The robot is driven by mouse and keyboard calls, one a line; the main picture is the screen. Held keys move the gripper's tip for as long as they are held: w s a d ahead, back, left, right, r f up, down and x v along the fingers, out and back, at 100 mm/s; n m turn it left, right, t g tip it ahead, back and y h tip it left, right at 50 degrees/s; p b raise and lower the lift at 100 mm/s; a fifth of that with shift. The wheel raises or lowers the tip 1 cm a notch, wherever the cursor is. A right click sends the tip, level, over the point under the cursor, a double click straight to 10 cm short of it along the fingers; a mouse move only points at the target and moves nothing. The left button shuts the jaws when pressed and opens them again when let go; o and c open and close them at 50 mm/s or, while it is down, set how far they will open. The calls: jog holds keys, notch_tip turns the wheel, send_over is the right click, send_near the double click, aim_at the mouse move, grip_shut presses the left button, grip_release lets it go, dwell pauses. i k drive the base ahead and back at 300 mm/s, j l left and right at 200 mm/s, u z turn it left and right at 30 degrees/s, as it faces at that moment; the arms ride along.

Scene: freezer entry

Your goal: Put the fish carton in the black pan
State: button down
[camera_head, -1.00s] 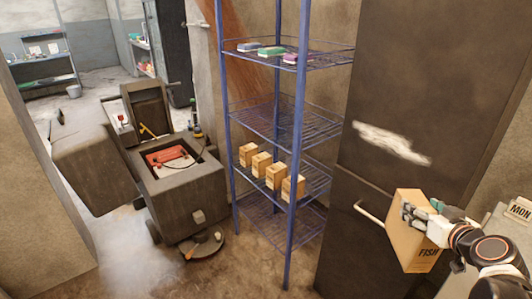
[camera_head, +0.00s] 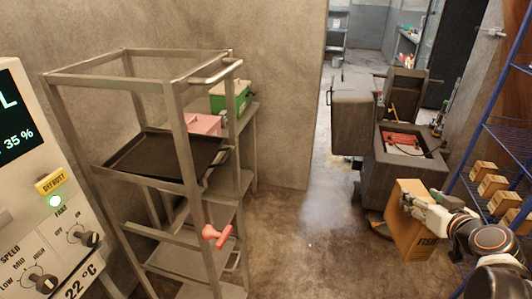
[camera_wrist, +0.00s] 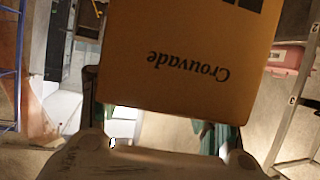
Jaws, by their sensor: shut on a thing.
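The fish carton (camera_head: 409,226) is a tan box with "FISH" on its side, at the lower right of the head view. My gripper (camera_head: 425,209) is shut on it and holds it up above the floor. In the wrist view the carton (camera_wrist: 180,62) fills the upper middle and shows the word "Crouvade" upside down; my gripper's fingers (camera_wrist: 165,120) are partly hidden behind it. The black pan (camera_head: 165,156) is a flat, shallow tray on the upper level of a grey metal rack at the left of the head view. It looks empty and lies well apart from the carton.
The rack (camera_head: 187,130) has upright posts and a top frame above the pan. A pink box (camera_head: 203,124) and a green box (camera_head: 230,97) stand behind it. A control panel (camera_head: 45,200) is at far left, a blue shelf (camera_head: 508,140) at right. The middle floor is clear.

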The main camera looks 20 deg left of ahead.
aim_at(158, 157)
jog(key=k+j+u, duration=0.1)
jog(key=u, duration=0.3)
jog(key=k+j+u, duration=0.1)
jog(key=u, duration=0.3)
jog(key=j+u, duration=0.1)
jog(key=u, duration=0.25)
jog(key=j+u, duration=0.35)
